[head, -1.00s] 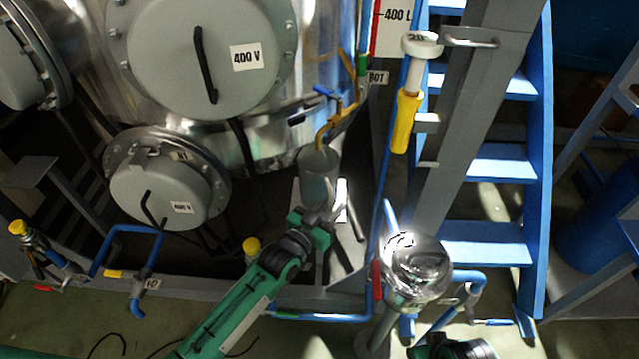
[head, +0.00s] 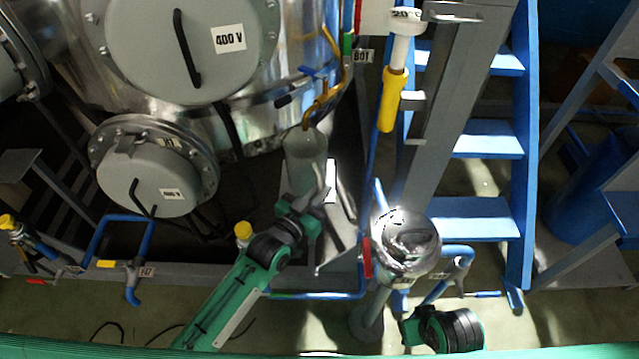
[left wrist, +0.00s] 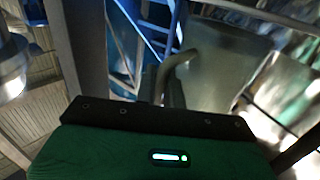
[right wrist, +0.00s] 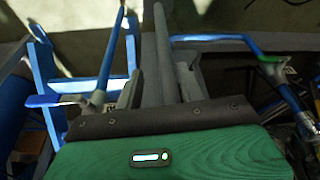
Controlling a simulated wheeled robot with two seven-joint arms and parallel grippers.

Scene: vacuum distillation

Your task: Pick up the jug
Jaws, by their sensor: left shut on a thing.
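The jug (head: 305,157), a grey open-topped vessel, stands upright below the yellow pipe outlet (head: 308,118) of the tank. My left gripper (head: 318,198) is at the jug's right side, shut on its handle. In the left wrist view the jug (left wrist: 228,75) fills the upper right, with its curved handle (left wrist: 176,72) at the gripper; the fingertips are mostly hidden. My right arm's end shows low in the head view, right of the steel bowl. In the right wrist view the right gripper (right wrist: 158,85) has its fingers apart, with no held thing visible.
The steel tank (head: 270,135) with round grey covers is behind the jug. Blue stairs (head: 487,140) rise at the right. Blue pipes (head: 318,294) run low in front.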

